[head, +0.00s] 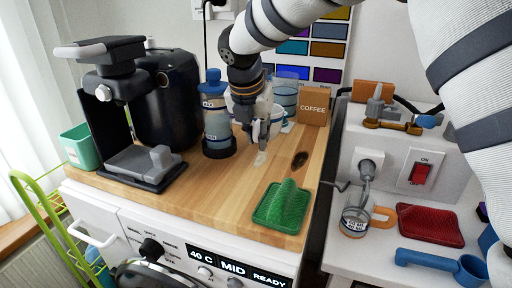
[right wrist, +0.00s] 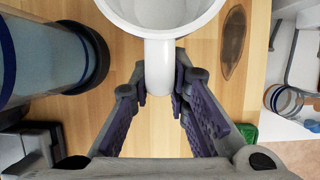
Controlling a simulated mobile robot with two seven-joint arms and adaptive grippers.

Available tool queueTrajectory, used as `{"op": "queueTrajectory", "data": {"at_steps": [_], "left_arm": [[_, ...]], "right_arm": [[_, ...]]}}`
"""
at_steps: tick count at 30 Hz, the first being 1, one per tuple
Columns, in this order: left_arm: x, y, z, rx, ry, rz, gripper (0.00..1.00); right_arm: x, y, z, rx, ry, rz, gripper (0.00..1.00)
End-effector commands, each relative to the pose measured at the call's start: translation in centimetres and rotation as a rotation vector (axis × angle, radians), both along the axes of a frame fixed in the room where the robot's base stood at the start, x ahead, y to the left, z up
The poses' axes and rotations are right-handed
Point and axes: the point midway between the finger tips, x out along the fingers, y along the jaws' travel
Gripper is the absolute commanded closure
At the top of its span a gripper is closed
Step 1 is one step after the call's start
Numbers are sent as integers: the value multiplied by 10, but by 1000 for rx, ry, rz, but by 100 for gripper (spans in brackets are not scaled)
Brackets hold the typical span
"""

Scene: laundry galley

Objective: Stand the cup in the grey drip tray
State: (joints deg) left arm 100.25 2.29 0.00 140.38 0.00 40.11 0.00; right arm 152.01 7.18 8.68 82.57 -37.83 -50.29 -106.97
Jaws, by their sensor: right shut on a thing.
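The white cup (right wrist: 206,12) shows at the top of the right wrist view, with its handle (right wrist: 159,65) pointing towards me. My right gripper (right wrist: 160,92) is shut on the handle, one finger on each side. In the head view the right gripper (head: 258,132) is over the wooden counter and hides most of the cup (head: 278,117). I cannot tell whether the cup touches the counter. The grey drip tray (head: 125,160) is at the foot of the black coffee machine, to the left, with a grey piece on it. My left gripper is not in view.
A blue-capped bottle (head: 216,115) on a dark base stands between the cup and the coffee machine (head: 165,95). A coffee box (head: 313,106) is behind right. A green ridged mat (head: 281,208) lies at the front. The counter left of that mat is clear.

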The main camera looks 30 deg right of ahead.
Motion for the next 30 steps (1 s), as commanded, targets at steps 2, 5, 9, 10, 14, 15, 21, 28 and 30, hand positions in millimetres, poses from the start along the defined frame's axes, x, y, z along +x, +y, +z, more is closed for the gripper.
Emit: {"op": "queueTrajectory", "data": {"at_steps": [2,5,9,10,14,15,21,28,30], "left_arm": [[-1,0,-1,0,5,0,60],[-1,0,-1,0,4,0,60],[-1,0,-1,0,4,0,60],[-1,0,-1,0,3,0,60],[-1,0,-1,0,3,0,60],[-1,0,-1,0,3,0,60],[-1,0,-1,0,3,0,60],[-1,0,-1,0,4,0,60],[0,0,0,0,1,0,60]], "right_arm": [[1,-3,-19,-1,6,0,100],[1,-3,-32,0,2,1,100],[1,-3,-34,0,-2,-1,100],[1,-3,-34,0,-2,-1,100],[1,-2,-35,-1,-1,-1,100],[1,-2,-36,-1,-1,-1,100],[1,-2,-37,1,0,-1,64],[1,-2,-36,1,0,-1,64],[0,-1,-28,1,-3,-1,64]]}}
